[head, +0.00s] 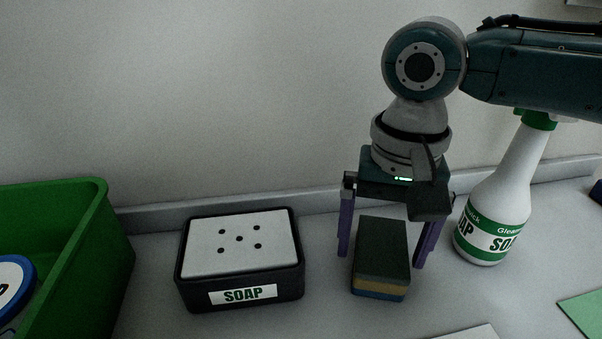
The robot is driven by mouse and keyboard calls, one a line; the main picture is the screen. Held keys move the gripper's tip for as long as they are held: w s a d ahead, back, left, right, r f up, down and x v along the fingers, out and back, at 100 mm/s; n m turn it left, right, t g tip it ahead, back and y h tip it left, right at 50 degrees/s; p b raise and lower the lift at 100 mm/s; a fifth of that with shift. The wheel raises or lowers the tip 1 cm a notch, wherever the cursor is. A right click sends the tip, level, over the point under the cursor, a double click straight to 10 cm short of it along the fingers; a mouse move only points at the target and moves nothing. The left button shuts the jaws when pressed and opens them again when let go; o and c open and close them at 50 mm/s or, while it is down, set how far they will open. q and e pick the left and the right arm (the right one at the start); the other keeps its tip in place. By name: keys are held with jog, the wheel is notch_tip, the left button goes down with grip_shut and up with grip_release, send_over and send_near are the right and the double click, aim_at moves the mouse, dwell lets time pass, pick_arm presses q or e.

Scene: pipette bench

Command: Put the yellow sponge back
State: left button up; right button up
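The yellow sponge (381,284) shows as a yellow band under a dark grey-green top layer. A blue layer lies beneath it on the bench; I cannot tell whether that is a separate sponge. My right gripper (381,261) points down over this block from above. It is open, with one purple finger on the left of the block and one on the right. A gap shows between the left finger and the block; contact on the right side is hard to judge. My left gripper is not in view.
A black soap dish (290,280) with a white holed top stands left of the block. A green bin (85,250) is at far left, holding a blue-rimmed round thing (14,285). A spray bottle (487,215) stands close on the right. A green flat piece (585,312) lies at lower right.

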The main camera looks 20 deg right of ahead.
aim_at(380, 247)
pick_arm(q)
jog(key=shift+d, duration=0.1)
pick_arm(e)
jog(key=shift+r, duration=0.15)
